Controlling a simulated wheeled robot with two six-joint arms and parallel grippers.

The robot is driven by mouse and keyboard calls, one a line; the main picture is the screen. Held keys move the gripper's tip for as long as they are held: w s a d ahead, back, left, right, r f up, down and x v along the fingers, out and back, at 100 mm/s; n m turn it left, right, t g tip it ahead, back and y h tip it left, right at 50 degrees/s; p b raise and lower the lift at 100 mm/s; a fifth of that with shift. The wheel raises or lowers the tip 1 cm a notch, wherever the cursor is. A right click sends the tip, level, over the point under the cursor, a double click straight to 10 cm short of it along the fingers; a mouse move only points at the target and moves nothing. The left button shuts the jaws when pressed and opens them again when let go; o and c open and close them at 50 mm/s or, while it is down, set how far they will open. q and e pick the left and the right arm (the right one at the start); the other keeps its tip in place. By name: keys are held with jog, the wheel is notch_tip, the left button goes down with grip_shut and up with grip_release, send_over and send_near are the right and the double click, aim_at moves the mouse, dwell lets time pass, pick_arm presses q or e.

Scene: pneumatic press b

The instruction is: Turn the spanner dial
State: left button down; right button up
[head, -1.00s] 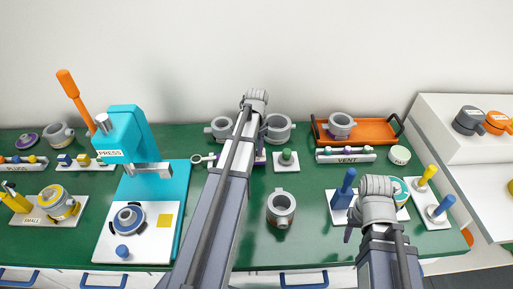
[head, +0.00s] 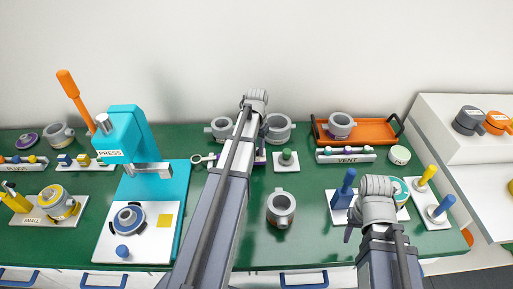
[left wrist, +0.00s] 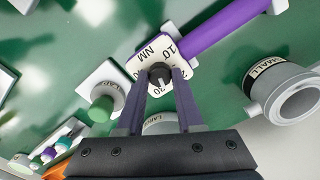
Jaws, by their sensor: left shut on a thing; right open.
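The spanner's dial (left wrist: 150,62) is a white face with black numbers and "NM", with a dark knob (left wrist: 160,74) in its middle. My left gripper (left wrist: 161,82) is shut on this knob, one finger on each side. The spanner's purple handle (left wrist: 222,30) runs up to the right in the left wrist view. In the head view the spanner's grey ring end (head: 203,160) shows left of my left arm, which hides much of the spanner and the dial. My right gripper (head: 352,230), partly hidden, is open over the right side of the green table.
A small block with a green knob (head: 286,160) stands right of the spanner. Grey cups (head: 278,128) stand behind it, and another grey cup (head: 281,208) stands in front. The turquoise press (head: 125,140) is at left. An orange tray (head: 375,130) lies at back right.

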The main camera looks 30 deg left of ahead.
pick_arm(q)
jog(key=n, duration=0.5)
jog(key=shift+n, duration=0.3)
jog(key=n, duration=0.5)
jog(key=shift+n, duration=0.4)
jog(key=c, duration=0.5)
grip_release()
jog(key=shift+c, duration=0.2)
jog(key=shift+r, duration=0.15)
pick_arm(e)
jog(key=shift+r, duration=0.1)
pick_arm(q)
notch_tip(320, 180, up, 8)
jog(key=p, duration=0.8)
jog(key=shift+f, duration=0.2)
pick_arm(e)
notch_tip(320, 180, up, 8)
jog(key=shift+f, duration=0.2)
